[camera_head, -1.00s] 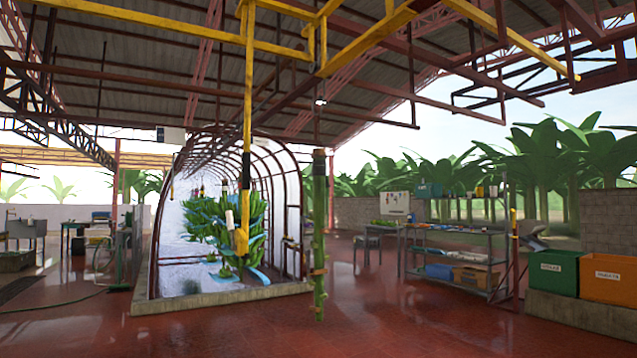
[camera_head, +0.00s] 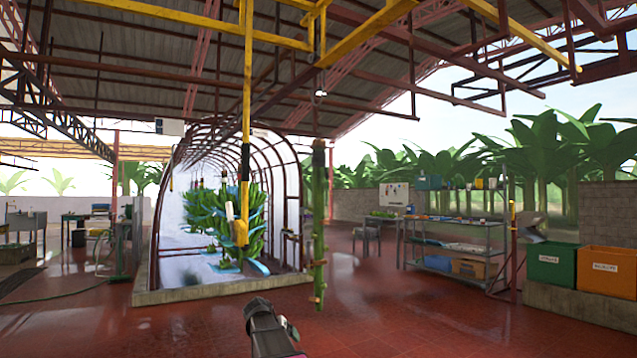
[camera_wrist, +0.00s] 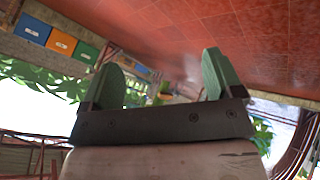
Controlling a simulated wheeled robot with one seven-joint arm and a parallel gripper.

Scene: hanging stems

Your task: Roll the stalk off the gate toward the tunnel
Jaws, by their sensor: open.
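A long bare green stalk (camera_head: 319,225) hangs upright from the overhead rail in the head view, with a dark band near its top and small brownish stubs along it. It hangs right of the tunnel mouth. The tunnel (camera_head: 155,235) is an arched dark-red frame with pale sheeting. I cannot tell which overhead part is the gate. My gripper (camera_head: 291,328) is low in the head view, below the stalk and apart from it. In the wrist view my gripper (camera_wrist: 160,78) shows two green fingers spread apart with nothing between them. The stalk is not clear in the wrist view.
A yellow pole (camera_head: 247,100) with a yellow end piece hangs before the tunnel. Green bunches with blue sheets (camera_head: 255,215) hang inside. A metal shelf (camera_head: 450,250), a green bin (camera_head: 552,265) and an orange bin (camera_head: 606,272) stand right. Red floor (camera_head: 390,310) is open around the stalk.

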